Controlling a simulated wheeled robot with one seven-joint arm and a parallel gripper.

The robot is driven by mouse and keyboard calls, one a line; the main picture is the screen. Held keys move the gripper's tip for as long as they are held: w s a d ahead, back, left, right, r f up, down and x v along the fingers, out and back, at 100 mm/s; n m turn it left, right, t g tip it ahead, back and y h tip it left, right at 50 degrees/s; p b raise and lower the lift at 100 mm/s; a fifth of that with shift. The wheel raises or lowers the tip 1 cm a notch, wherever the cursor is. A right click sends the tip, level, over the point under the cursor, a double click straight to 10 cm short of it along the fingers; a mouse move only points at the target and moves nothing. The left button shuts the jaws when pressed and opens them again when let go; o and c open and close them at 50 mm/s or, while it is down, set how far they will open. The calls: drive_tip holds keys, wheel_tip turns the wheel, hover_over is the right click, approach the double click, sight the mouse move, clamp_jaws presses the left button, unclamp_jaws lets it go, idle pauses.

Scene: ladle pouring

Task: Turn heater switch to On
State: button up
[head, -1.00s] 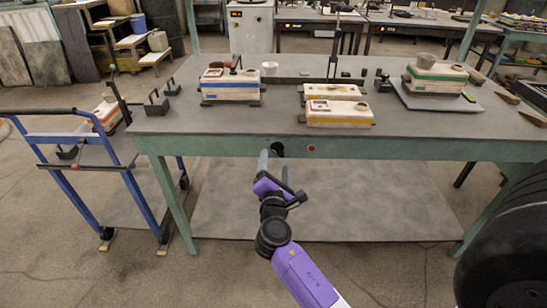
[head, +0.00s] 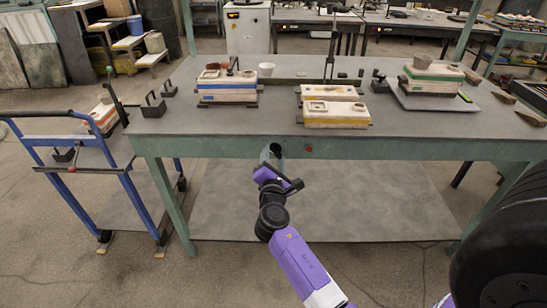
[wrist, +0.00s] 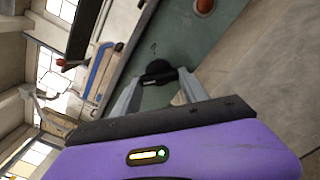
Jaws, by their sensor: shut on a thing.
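The heater switch is a black knob (wrist: 158,72) on the green front edge of the workbench; it also shows in the head view (head: 276,150). My gripper (wrist: 160,80) is at the knob, with one finger on each side, and is shut on it. In the head view my purple gripper reaches up to the bench front from below and partly covers the knob. I cannot read the switch's setting or any marking on it.
A red button (head: 308,148) sits on the bench front right of the knob. Several moulds, one with a blue stripe (head: 228,88), stand on the workbench (head: 220,130). A blue cart (head: 135,205) stands at the left. A dark round thing (head: 505,260) fills the lower right.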

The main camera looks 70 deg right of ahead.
drive_tip(key=shift+f+m+b, duration=0.1)
drive_tip(key=shift+m+b, duration=0.2)
drive_tip(key=m+b, duration=0.2)
drive_tip(key=m, duration=0.1)
drive_tip(key=shift+m+b, duration=0.4)
drive_tip(key=m+b, duration=0.3)
drive_tip(key=m, duration=0.1)
drive_tip(key=shift+w, duration=0.1)
drive_tip(key=m+b, duration=0.3)
drive_tip(key=m, duration=0.2)
drive_tip(key=shift+r+m+b, duration=0.2)
drive_tip(key=shift+m+b, duration=0.7)
drive_tip(key=shift+m, duration=0.2)
drive_tip(key=shift+r+m+b, duration=0.15)
drive_tip(key=shift+m+b, duration=0.7)
drive_tip(key=shift+m, duration=0.25)
drive_tip(key=o, duration=1.4)
drive_tip(key=shift+r, duration=0.1)
